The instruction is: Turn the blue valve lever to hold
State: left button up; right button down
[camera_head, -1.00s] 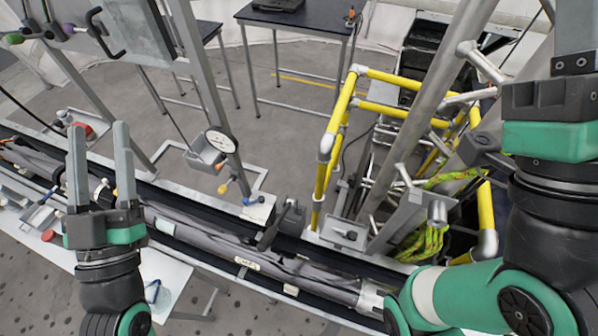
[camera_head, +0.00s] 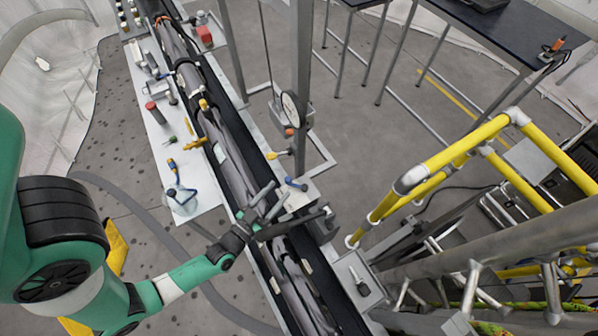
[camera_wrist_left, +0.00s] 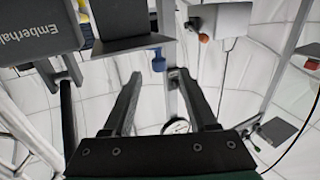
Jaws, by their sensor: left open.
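The blue valve lever (camera_head: 296,184) is a small blue handle at the edge of a pale plate, beside a grey post. It also shows in the left wrist view (camera_wrist_left: 158,60), beyond the fingertips and roughly centred between them. My left gripper (camera_head: 272,197) is open and empty, just left of the lever in the head view. Its two fingers also show in the left wrist view (camera_wrist_left: 157,82). The lever appears apart from both fingers. Any marking for the hold position is too small to see. My right gripper is out of view.
A yellow lever (camera_head: 278,154) and a round gauge (camera_head: 290,108) are close by on the post. A long grey bundle (camera_head: 232,165) runs along a dark trough. Yellow railings (camera_head: 455,155) stand at right. A white side table (camera_head: 172,140) is at left.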

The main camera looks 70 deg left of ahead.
aim_at(290, 178)
pick_arm(q)
jog(key=x, duration=0.9)
grip_shut()
